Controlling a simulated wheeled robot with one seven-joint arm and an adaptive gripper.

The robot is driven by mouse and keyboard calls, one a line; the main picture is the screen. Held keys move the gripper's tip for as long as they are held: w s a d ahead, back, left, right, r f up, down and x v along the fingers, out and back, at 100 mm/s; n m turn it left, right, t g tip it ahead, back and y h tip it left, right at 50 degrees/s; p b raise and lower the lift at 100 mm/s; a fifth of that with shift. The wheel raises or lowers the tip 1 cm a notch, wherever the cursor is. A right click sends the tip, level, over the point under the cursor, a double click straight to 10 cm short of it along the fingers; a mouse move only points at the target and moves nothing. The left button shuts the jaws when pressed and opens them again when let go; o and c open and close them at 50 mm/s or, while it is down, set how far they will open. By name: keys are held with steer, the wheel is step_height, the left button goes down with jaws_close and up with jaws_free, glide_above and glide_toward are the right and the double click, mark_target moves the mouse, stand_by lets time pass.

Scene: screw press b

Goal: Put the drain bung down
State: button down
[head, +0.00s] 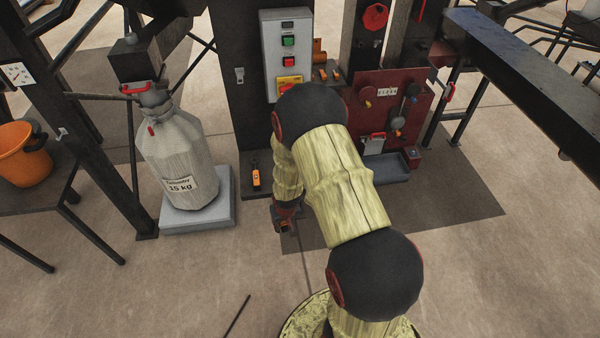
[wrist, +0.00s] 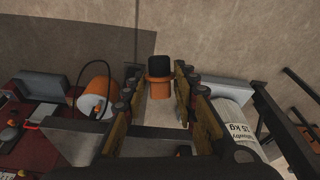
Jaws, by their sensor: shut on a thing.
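The drain bung, an orange collar with a black top (wrist: 160,68), sits between the fingertips of my gripper (wrist: 158,82) in the wrist view. The fingers close on it from both sides, and it is held out over bare concrete floor. In the head view my gripper (head: 284,226) hangs low, left of my arm, in front of the press's dark base.
A pale sack (head: 182,155) hangs over a grey platform (head: 198,217) to the left. A small orange-and-black item (head: 255,178) is on the press base. A red panel (head: 392,100) with a grey tray (head: 386,168) below stands to the right. An orange bucket (head: 25,155) is at far left.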

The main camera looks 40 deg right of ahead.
steer(key=shift+s+d+f, duration=0.1)
steer(key=shift+d+f, duration=0.2)
steer(key=shift+d, duration=0.1)
